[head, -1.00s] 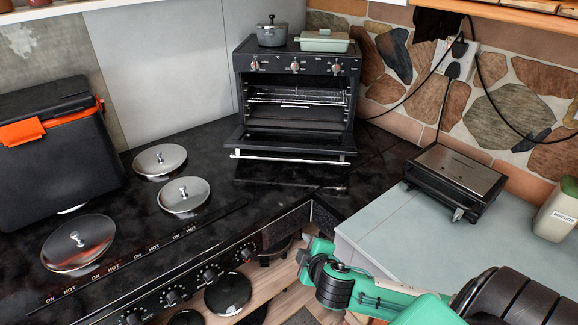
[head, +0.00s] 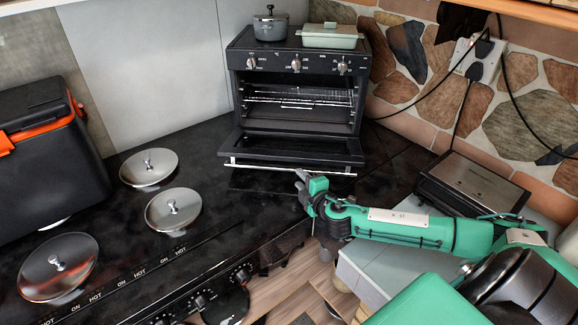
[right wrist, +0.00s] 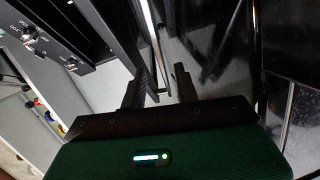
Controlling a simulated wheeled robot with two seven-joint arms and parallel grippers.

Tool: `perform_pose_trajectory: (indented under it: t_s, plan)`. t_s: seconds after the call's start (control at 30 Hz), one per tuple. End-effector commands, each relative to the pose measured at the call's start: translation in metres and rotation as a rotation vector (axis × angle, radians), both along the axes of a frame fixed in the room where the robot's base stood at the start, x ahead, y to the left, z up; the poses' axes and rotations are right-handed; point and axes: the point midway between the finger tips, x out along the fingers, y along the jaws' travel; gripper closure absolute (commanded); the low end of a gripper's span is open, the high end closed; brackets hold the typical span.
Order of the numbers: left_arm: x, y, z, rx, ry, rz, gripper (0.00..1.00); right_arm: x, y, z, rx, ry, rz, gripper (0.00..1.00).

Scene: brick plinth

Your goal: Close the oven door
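The small black oven (head: 296,85) stands on the dark counter, and its rack and dark inside show. Its door (head: 298,149) hangs folded down at the front, with a silver handle bar (head: 262,167) along its outer edge. My right gripper (head: 300,179) is just in front of and below the right part of that handle. My left gripper is not in view.
A grey pot (head: 270,27) and a green dish (head: 329,36) stand on top of the oven. Several round metal lids cover the hob at the left, near a black case (head: 40,150). A flat grill (head: 472,182) stands at the right. Cables hang from the wall socket.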

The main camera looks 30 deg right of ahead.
Motion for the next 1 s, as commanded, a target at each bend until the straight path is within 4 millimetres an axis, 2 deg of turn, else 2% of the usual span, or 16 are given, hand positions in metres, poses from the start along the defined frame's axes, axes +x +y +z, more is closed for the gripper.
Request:
perform_pose_trajectory:
  t_s: [0.3, 0.5, 0.73, 0.97, 1.0]
  plan:
    - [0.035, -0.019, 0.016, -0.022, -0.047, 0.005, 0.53, 0.052, -0.006, -0.007, 0.001, -0.001, -0.002, 0.69]
    - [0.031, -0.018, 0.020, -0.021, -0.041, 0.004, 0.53, 0.075, -0.009, -0.012, 0.001, -0.001, -0.001, 0.69]
    - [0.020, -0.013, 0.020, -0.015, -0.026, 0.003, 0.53, 0.084, -0.010, -0.015, 0.001, 0.001, 0.000, 0.69]
    - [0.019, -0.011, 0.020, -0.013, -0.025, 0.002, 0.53, 0.085, -0.010, -0.016, 0.001, 0.001, 0.000, 0.69]
    - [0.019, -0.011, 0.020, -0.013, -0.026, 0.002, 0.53, 0.085, -0.010, -0.016, 0.001, 0.001, 0.000, 0.73]
